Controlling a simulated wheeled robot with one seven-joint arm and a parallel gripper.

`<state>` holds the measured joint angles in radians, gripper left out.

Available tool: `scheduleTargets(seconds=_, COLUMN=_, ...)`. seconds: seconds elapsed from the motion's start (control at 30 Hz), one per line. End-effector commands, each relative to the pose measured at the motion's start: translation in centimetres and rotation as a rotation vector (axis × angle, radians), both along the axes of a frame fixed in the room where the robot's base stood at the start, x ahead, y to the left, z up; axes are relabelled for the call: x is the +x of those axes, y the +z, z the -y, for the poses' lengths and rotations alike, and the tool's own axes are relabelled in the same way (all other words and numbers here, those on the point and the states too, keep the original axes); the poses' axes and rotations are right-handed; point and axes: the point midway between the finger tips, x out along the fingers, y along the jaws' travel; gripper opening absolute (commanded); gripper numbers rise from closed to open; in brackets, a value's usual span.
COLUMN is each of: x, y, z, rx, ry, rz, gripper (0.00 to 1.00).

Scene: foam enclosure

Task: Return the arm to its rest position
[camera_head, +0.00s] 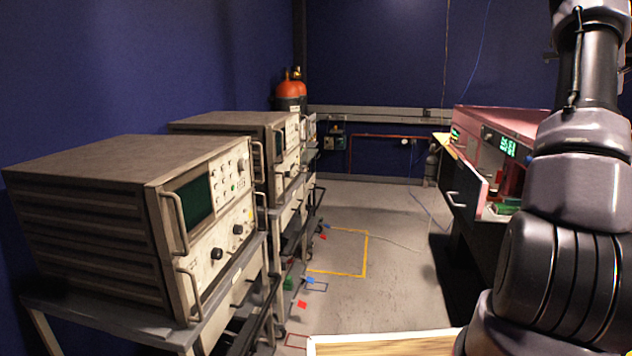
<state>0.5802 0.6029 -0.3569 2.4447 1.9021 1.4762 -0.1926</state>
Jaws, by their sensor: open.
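My arm (575,200) rises along the right side of the head view, in dark grey and black links. It runs from the bottom edge up past the top edge of the picture. My gripper is not in view, so I cannot see its jaws or anything near it. The arm covers part of the pink bench on the right.
Beige instruments with handles, such as the front one (90,225), stand on carts at left. The grey floor (385,235) between is mostly clear. A wooden surface (385,345) lies below.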

Motion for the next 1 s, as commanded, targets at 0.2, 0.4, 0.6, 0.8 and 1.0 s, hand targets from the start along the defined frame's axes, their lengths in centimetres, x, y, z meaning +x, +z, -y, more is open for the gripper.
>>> scheduleTargets(seconds=0.2, x=1.6, y=2.6, z=-3.7, rx=-0.023, ry=0.135, rz=0.017, gripper=0.67)
scheduleTargets(seconds=0.4, x=3.0, y=6.3, z=-9.4, rx=-0.077, ry=0.345, rz=0.036, gripper=0.67)
scheduleTargets(seconds=0.6, x=2.7, y=11.8, z=-18.9, rx=-0.217, ry=0.695, rz=0.057, gripper=0.67)
scheduleTargets(seconds=0.8, x=-2.3, y=16.9, z=-29.6, rx=-0.521, ry=1.154, rz=0.059, gripper=0.67)
scheduleTargets(seconds=1.0, x=-9.1, y=19.6, z=-35.2, rx=-0.951, ry=1.523, rz=0.038, gripper=0.67)
